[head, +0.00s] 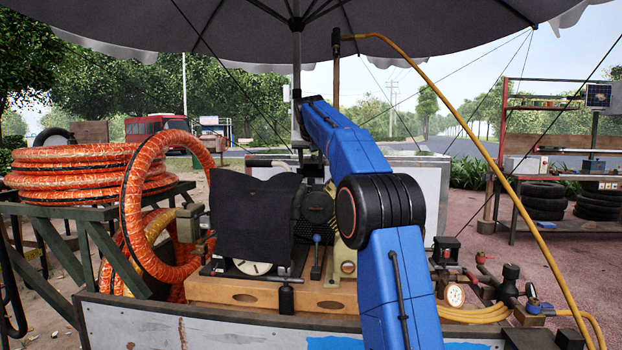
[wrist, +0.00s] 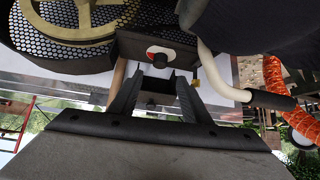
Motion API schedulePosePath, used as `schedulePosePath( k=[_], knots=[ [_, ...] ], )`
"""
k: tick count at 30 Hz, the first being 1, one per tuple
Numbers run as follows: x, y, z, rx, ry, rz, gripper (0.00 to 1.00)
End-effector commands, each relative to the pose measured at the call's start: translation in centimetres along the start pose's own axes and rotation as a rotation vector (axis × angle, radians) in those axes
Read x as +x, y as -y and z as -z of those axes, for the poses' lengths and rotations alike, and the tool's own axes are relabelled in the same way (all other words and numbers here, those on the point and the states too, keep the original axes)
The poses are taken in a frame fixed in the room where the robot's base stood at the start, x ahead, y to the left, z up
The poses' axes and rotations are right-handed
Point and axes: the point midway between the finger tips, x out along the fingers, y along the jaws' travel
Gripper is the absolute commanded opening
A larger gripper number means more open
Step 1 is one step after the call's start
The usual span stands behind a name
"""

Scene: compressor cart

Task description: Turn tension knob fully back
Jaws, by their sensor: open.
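In the wrist view, a small dark round knob (wrist: 161,57) sits on a white and red disc on a dark plate. I take it to be the tension knob, but no label can be read. My gripper (wrist: 159,76) points at it from below in the picture. Its two dark fingers are apart, with nothing seen between them, and their tips lie just short of the knob. I cannot tell whether they touch the plate. In the head view my blue arm reaches over the cart, and the fingers and this knob cannot be made out.
A perforated guard (wrist: 58,50) with a brass wheel (wrist: 88,20) is beside the plate. A pale bent pipe (wrist: 215,68) runs close on the other side. A black cloth (head: 253,218) covers part of the compressor. Orange hose coils (head: 88,172) stand left; a gauge (head: 455,295) stands right.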

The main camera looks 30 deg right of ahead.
Motion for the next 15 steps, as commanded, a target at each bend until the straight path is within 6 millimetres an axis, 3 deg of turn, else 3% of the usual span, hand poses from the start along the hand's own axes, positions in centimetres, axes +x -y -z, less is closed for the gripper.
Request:
schedulePosePath(
  k=[6, 15],
  knots=[
    [4.1, -0.1, -0.1, 0.000, 0.003, -0.001, 0.43],
    [8.1, 0.0, -0.1, -0.001, 0.002, -0.001, 0.43]
  ],
)
